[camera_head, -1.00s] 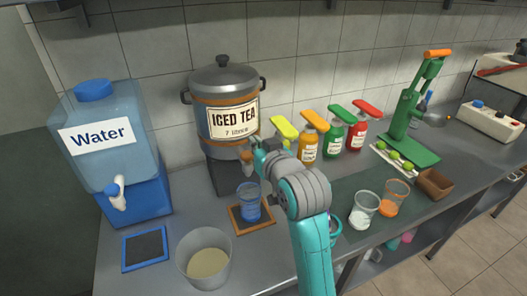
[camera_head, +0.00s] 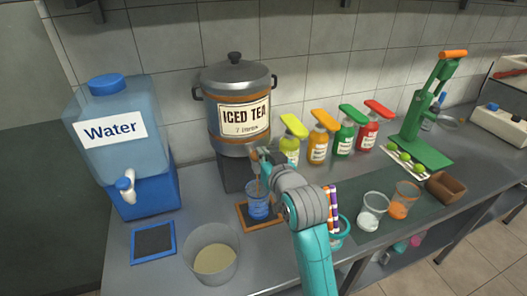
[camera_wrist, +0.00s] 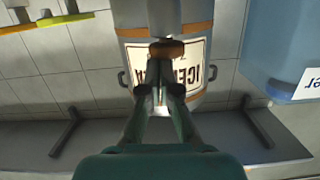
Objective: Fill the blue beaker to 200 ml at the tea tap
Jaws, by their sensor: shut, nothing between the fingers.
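The blue beaker (camera_head: 258,211) stands upright on the brown-framed mat (camera_head: 244,220) below the tap of the iced tea urn (camera_head: 225,85). A thin brownish streak, looking like tea, runs down from the tap into the beaker. The level against the marks is too small to read. My gripper (camera_head: 261,160) is shut and empty at the tap, and partly hides it. In the wrist view, which is upside down, my fingers (camera_wrist: 160,95) point at the urn's brown tap part (camera_wrist: 167,48). Whether they touch it I cannot tell.
The water dispenser (camera_head: 115,140) stands at the left, with a blue-framed mat (camera_head: 153,243) before it. A clear tub (camera_head: 211,255) is near the front edge. Bottles (camera_head: 318,143), cups (camera_head: 372,212) and a green press (camera_head: 420,130) stand to the right.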

